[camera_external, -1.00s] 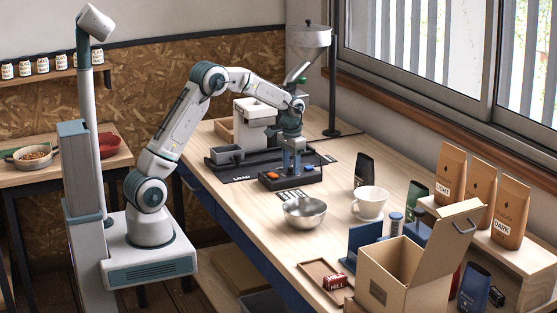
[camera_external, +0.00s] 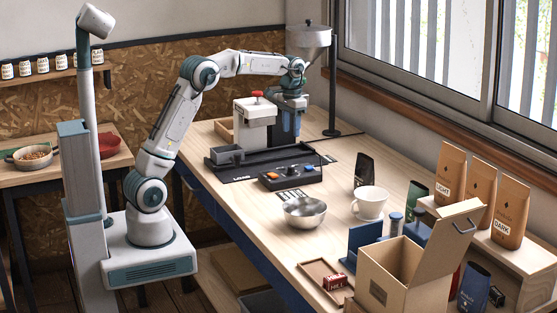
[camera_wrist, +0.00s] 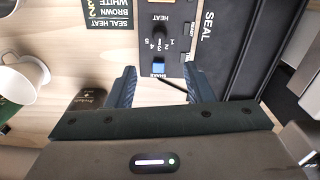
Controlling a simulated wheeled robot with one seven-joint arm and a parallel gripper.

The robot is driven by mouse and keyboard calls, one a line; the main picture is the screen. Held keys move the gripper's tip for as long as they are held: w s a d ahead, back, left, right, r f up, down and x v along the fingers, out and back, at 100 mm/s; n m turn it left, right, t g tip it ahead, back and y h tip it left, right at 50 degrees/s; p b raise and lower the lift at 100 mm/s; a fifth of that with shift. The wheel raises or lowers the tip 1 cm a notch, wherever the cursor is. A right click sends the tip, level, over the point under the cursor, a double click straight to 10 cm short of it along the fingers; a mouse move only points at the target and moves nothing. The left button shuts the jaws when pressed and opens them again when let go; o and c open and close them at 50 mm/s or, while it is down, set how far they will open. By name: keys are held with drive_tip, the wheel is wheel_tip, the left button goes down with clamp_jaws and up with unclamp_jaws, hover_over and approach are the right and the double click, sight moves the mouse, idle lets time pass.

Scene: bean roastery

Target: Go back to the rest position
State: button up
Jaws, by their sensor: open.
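My gripper (camera_external: 287,137) is raised above the bench, in front of the hopper and beside the white sealing machine (camera_external: 254,122). In the wrist view its two blue fingers (camera_wrist: 160,88) stand apart with nothing between them. Below it lies the dark control box (camera_external: 290,175) with an orange and a blue button. In the wrist view this box (camera_wrist: 165,40) shows its dial, its blue button and the words HEAT and SEAL. My arm reaches out from its base, with the elbow bent upward.
A metal hopper (camera_external: 309,37) on a black stand is close behind my gripper. A metal bowl (camera_external: 304,212), a white cup (camera_external: 370,203), an open cardboard box (camera_external: 392,270) and several coffee bags (camera_external: 480,195) are toward the front right. Bare bench lies left of the bowl.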

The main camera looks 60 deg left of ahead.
drive_tip(key=s+d+f+t, duration=0.1)
drive_tip(key=s+d, duration=0.3)
drive_tip(key=s, duration=0.6)
drive_tip(key=s+d+f+m+t, duration=0.1)
drive_tip(key=s+d, duration=0.3)
drive_tip(key=s, duration=0.6)
drive_tip(key=s+d+f, duration=0.2)
drive_tip(key=s+d, duration=0.1)
drive_tip(key=s, duration=0.7)
drive_tip(key=shift+s+d+f+m+t, duration=0.15)
drive_tip(key=shift+s+d+m+t, duration=0.15)
drive_tip(key=shift+s+d+t, duration=0.1)
